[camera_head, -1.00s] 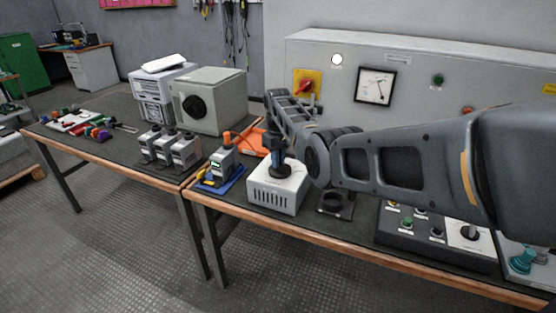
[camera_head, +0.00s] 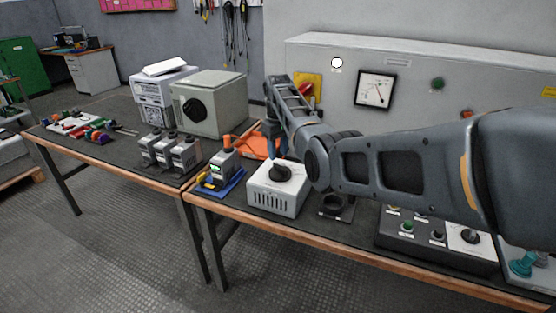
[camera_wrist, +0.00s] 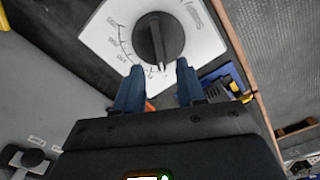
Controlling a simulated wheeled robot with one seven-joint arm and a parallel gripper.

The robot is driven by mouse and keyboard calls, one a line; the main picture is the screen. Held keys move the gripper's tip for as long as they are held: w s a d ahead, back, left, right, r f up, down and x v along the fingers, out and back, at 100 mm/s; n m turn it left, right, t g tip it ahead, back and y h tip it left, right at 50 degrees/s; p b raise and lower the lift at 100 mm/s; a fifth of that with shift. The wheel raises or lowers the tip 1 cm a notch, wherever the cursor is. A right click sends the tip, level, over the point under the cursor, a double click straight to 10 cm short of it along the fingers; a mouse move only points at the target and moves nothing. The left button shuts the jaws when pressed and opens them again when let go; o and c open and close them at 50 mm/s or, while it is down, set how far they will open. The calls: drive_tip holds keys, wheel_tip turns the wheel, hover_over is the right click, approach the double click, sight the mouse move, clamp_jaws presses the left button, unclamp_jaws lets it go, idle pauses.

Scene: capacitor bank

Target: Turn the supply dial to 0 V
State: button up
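The white supply box (camera_head: 277,198) stands on the near bench with a black dial (camera_head: 281,173) on its top. In the wrist view the dial (camera_wrist: 160,38) is a black ridged knob on a white face (camera_wrist: 105,34) with a printed scale. A small pale mark shows at the knob's end nearest my gripper; the scale figures are too small to read surely. My gripper (camera_wrist: 158,72) has two blue fingers, spread apart with nothing between them. The fingertips appear short of the knob. In the head view my gripper (camera_head: 274,140) is above and behind the box, partly hidden by my arm.
Orange cloth (camera_head: 255,146) lies behind. A control panel (camera_head: 430,238) sits further right. A grey cabinet (camera_head: 410,80) with a meter stands behind.

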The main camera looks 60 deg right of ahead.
drive_tip(key=shift+r, duration=1.35)
